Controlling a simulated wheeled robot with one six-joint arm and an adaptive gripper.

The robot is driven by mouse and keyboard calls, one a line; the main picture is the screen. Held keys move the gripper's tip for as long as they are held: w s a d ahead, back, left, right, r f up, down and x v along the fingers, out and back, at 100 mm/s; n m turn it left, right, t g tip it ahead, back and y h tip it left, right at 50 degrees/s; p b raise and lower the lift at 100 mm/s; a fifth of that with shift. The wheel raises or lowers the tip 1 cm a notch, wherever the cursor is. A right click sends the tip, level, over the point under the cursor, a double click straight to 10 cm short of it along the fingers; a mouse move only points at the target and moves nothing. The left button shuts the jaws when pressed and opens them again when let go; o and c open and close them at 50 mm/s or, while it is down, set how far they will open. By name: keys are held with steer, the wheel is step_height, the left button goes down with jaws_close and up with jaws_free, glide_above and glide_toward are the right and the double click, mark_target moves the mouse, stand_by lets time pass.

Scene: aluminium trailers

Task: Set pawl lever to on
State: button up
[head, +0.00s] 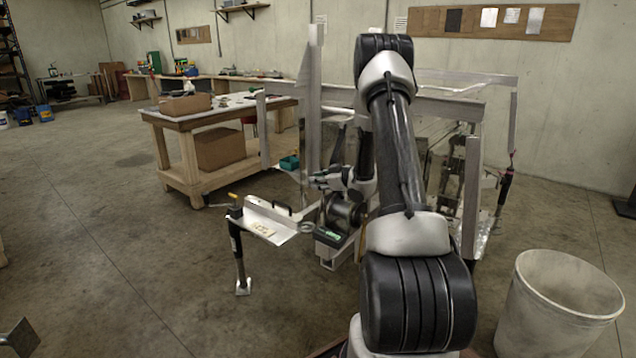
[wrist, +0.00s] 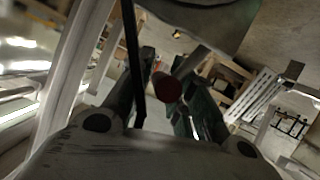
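The winch drum (head: 345,208) sits low on the trailer's front frame, just left of my arm in the head view. I cannot make out a separate pawl lever there. My gripper (head: 322,180) is close above and left of the drum, partly lost among the frame parts. In the wrist view my gripper (wrist: 168,105) has its two dark fingers apart. A dark red round-ended part (wrist: 167,88) shows between them; I cannot tell whether it touches either finger. A thin black bar (wrist: 132,60) runs down beside the left finger.
The aluminium trailer frame (head: 312,110) stands upright around my arm. A jack stand (head: 238,245) and angled plate (head: 265,222) are at left. A workbench (head: 200,118) stands behind, a white bin (head: 560,305) at lower right.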

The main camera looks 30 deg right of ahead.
steer(key=shift+o, duration=1.4)
steer(key=shift+d+f, duration=0.1)
steer(key=shift+d, duration=0.05)
steer(key=shift+s, duration=0.1)
steer(key=v, duration=1.2)
